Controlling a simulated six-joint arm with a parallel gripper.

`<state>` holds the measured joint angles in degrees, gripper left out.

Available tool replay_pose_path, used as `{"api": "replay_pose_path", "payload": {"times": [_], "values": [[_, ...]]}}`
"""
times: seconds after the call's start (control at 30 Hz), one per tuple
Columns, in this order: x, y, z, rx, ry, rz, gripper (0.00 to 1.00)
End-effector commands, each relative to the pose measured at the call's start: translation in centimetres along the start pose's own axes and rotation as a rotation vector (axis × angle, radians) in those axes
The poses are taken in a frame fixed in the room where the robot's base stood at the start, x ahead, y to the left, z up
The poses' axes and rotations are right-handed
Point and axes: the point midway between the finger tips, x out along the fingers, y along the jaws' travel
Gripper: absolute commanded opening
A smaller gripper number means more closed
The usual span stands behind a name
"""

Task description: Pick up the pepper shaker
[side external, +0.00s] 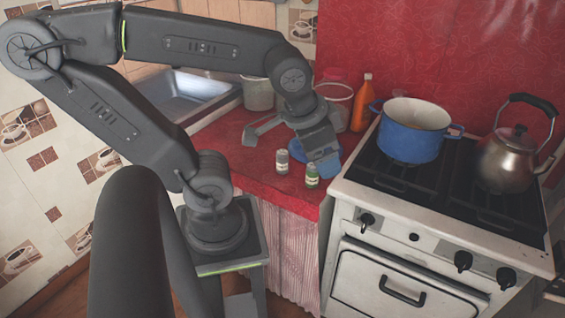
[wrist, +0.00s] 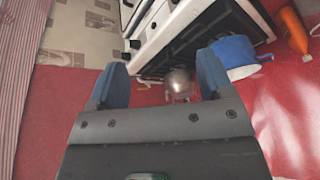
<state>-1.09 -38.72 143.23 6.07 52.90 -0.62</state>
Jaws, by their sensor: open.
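Two small shakers stand upright on the red counter in the side view. One shaker (side external: 282,161) has a pale body and grey cap; the other shaker (side external: 312,176), nearer the stove, has a green band. I cannot tell which holds pepper. My gripper (side external: 314,157) hangs over the counter close to both, its blue fingers just behind them in the picture; the exact gap is unclear. In the wrist view my gripper (wrist: 162,74) is open, its blue fingers spread with nothing held between them. Neither shaker can be made out in the wrist view.
The white stove (side external: 440,205) stands right of the counter (side external: 225,150), carrying a blue pot (side external: 412,130) and a metal kettle (side external: 508,155). An orange bottle (side external: 362,102) and glass jars (side external: 336,100) stand behind my gripper. A sink (side external: 190,92) is at the back left.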

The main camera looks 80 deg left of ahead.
Motion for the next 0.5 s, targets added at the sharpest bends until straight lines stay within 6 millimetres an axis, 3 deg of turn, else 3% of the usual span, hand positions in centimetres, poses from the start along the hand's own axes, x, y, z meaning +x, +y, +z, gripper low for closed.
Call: {"api": "replay_pose_path", "payload": {"times": [0.2, 0.5], "values": [[6.1, -6.8, 4.0, 0.187, -0.385, -0.296, 0.74], [10.0, -17.4, 8.6, 0.616, -0.876, -0.631, 0.74]]}}
